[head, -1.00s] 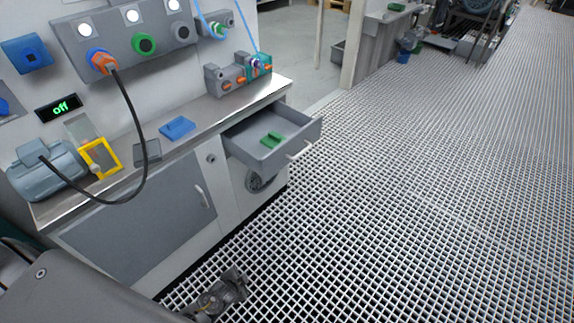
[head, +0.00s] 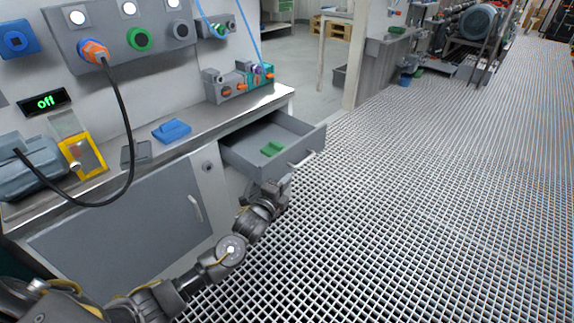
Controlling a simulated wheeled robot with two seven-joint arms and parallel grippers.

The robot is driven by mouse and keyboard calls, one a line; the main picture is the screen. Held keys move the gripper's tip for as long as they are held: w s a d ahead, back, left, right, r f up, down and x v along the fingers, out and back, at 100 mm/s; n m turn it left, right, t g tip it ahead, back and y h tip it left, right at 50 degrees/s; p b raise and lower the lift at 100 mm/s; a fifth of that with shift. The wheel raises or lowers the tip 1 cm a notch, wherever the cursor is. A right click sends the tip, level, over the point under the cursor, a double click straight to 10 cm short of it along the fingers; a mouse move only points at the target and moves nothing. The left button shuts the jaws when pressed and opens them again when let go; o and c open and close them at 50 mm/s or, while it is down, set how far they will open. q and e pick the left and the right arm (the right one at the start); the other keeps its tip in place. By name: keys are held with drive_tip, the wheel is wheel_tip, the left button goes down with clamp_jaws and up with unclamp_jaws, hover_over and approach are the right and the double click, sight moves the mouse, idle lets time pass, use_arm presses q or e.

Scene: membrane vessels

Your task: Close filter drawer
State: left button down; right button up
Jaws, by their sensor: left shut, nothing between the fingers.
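The grey filter drawer (head: 258,136) stands pulled out from the right end of the workbench, its front panel and handle (head: 303,160) facing right. A green block (head: 272,148) lies inside it. My left gripper (head: 279,187) is shut and empty, just below and in front of the drawer's near side. I cannot tell whether it touches the drawer. My left arm reaches in from the lower left along the cabinet front. My right gripper is out of view.
The bench top (head: 190,133) carries a blue block (head: 171,131), a yellow frame (head: 83,156) and grey valve blocks (head: 225,88). A black cable hangs from the wall panel. A closed cabinet door (head: 130,220) is beside my arm. The grid floor (head: 430,180) to the right is free.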

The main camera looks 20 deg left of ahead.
sight(287, 163)
use_arm(q)
drive_tip(key=w, duration=0.5)
drive_tip(key=w+d+b, duration=0.1)
drive_tip(key=w, duration=0.1)
drive_tip(key=shift+w+f, duration=0.1)
drive_tip(key=shift+w, duration=0.05)
drive_tip(key=shift+w+a, duration=0.2)
drive_tip(key=shift+a, duration=0.45)
drive_tip(key=shift+w+a, duration=0.25)
drive_tip(key=shift+a, duration=0.35)
drive_tip(key=shift+w+a, duration=0.2)
drive_tip(key=shift+a, duration=0.45)
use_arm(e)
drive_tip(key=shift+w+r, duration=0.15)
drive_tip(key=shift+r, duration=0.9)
